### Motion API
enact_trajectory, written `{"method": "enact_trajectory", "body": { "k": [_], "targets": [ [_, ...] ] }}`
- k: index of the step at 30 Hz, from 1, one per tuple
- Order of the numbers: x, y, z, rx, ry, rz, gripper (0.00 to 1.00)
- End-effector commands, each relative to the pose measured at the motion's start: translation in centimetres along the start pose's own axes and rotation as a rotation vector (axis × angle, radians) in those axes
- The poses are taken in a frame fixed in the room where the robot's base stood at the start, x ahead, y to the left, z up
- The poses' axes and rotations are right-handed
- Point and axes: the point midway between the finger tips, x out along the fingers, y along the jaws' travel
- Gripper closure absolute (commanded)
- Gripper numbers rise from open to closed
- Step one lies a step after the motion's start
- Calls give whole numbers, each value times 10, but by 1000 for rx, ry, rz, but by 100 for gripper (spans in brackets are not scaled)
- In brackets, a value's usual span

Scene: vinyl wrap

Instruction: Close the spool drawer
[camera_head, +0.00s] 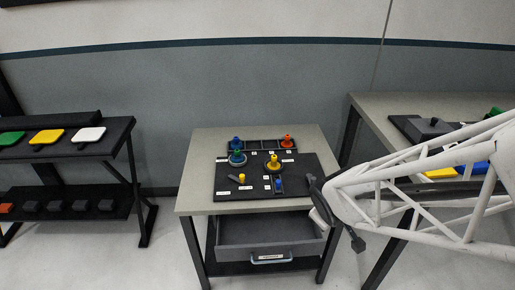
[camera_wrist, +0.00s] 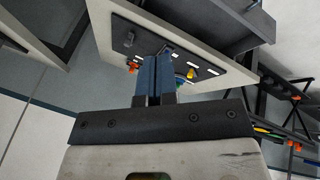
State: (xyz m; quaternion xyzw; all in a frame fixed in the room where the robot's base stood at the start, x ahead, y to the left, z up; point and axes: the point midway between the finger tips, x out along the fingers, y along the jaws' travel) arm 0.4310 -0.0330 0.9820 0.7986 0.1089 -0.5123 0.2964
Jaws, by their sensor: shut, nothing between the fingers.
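The spool drawer (camera_head: 270,232) is a grey, empty-looking tray pulled out from under the small table's top. Its front faces the camera and has a pale bar handle (camera_head: 268,259). In the wrist view, a dark grey drawer (camera_wrist: 235,22) shows at the upper right, cut off by the frame edge. My gripper (camera_wrist: 155,62) has blue fingers pressed together with nothing between them. In that view they overlap the black board on the tabletop. In the head view my white lattice arm reaches in from the right, its end beside the drawer's right side; the fingertips cannot be made out.
The small table (camera_head: 200,203) carries a black board (camera_head: 228,190) with several coloured spools and knobs. A dark shelf rack (camera_head: 120,137) with coloured pads stands at left. A second table (camera_head: 375,105) stands at right, behind my arm. Floor in front of the drawer is partly clear.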

Motion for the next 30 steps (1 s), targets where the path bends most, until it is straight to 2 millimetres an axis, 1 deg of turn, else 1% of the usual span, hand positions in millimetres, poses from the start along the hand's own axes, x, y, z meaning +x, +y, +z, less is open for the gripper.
{"method": "enact_trajectory", "body": {
  "k": [1, 3, 5, 6, 8, 12, 15, 18, 21, 25, 30],
  "targets": [
    [18, -6, 1, -59, 16, -7, 100],
    [39, -14, 0, -145, 53, -14, 100],
    [56, -23, 0, -219, 88, -25, 100],
    [67, -30, 1, -267, 112, -35, 100],
    [82, -42, 2, -337, 151, -53, 100],
    [113, -74, 7, -491, 251, -108, 100],
    [129, -97, 11, -580, 326, -151, 100],
    [139, -118, 16, -645, 390, -190, 100],
    [144, -132, 20, -685, 438, -218, 100],
    [147, -142, 22, -711, 470, -236, 100],
    [147, -143, 22, -715, 476, -238, 100]
  ]
}}
